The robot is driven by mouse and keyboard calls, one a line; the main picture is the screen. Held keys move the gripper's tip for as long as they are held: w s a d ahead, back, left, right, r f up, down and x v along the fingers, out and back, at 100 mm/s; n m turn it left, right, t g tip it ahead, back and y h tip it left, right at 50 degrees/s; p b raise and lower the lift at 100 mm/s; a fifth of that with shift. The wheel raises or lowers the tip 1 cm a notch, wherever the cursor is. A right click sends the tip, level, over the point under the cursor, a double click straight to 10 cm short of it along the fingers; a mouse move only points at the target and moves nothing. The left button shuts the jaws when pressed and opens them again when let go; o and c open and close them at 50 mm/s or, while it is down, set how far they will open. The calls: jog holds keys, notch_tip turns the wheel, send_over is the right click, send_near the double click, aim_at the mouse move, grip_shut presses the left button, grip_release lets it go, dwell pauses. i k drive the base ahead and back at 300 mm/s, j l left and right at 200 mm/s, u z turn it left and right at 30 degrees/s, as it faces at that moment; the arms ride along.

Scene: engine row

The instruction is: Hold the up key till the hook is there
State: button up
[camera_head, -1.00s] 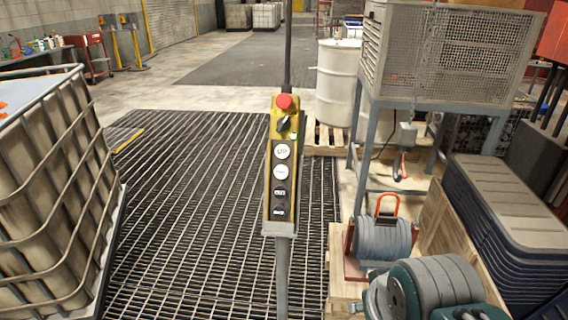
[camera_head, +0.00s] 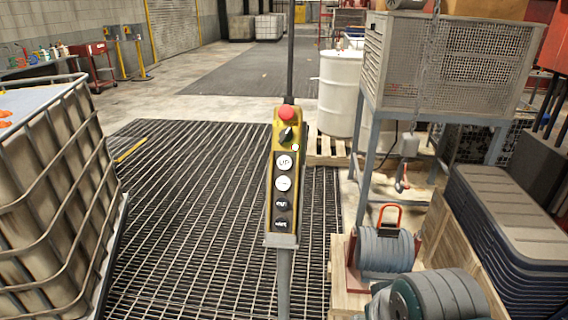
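A yellow and grey control pendant (camera_head: 284,180) stands upright in the middle of the view, on a grey post with a dark cable or pole above it. It has a red mushroom button (camera_head: 287,114) on top, then a black rotary switch (camera_head: 286,135). Below that is the round white UP key (camera_head: 285,162), with another white key and two dark keys under it. A hook (camera_head: 403,179) hangs from a grey block (camera_head: 409,146) on a chain, low beside the blue-grey stand at the right. My gripper is not in view, and nothing touches the pendant.
A caged tank (camera_head: 62,200) stands at the left. A mesh crate on a stand (camera_head: 452,60), a white drum (camera_head: 340,92), motor-like machines (camera_head: 385,249) and stacked dark lids (camera_head: 512,220) fill the right. Open floor grating (camera_head: 200,200) lies between.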

aim_at(284, 162)
jog(key=k+j+z, duration=0.2)
jog(key=j, duration=0.2)
jog(key=j+z, duration=0.2)
jog(key=j, duration=0.2)
jog(key=k+j+z, duration=0.4)
jog(key=j, duration=0.25)
jog(key=i+j+z, duration=0.25)
jog(key=j, duration=0.25)
jog(key=j+z, duration=0.25)
jog(key=j, duration=0.2)
jog(key=i+j+z, duration=0.1)
jog(key=j+z, duration=0.15)
jog(key=j, duration=0.3)
